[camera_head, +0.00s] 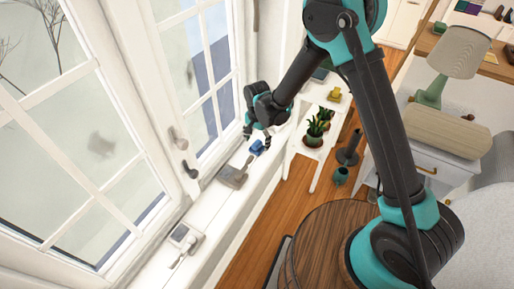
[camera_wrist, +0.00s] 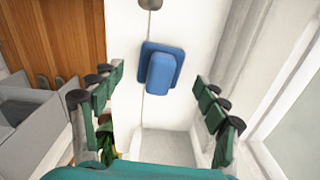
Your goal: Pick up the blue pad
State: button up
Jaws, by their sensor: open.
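The blue pad (camera_head: 257,147) lies on the white window sill (camera_head: 215,215) in the head view, just below my gripper (camera_head: 257,136). In the wrist view the blue pad (camera_wrist: 160,70) shows as a flat blue base with a smaller raised block on it. It lies ahead of and between the spread fingers of my gripper (camera_wrist: 158,80), touching neither finger in the picture. My gripper is open and empty. Its exact height above the pad is hard to tell.
A grey flat object with a handle (camera_head: 233,174) lies on the sill near the pad. A small framed item (camera_head: 182,236) lies nearer. The window (camera_head: 190,75) borders the sill on the left. A white shelf (camera_head: 342,105) with potted plants (camera_head: 316,130) stands on the right.

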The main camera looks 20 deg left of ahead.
aim_at(257, 143)
jog(key=shift+f, duration=1.15)
jog(key=shift+c, duration=0.6)
jog(key=c, duration=0.9)
jog(key=shift+r, duration=0.15)
notch_tip(257, 143, up, 20)
jog(key=shift+f, duration=0.1)
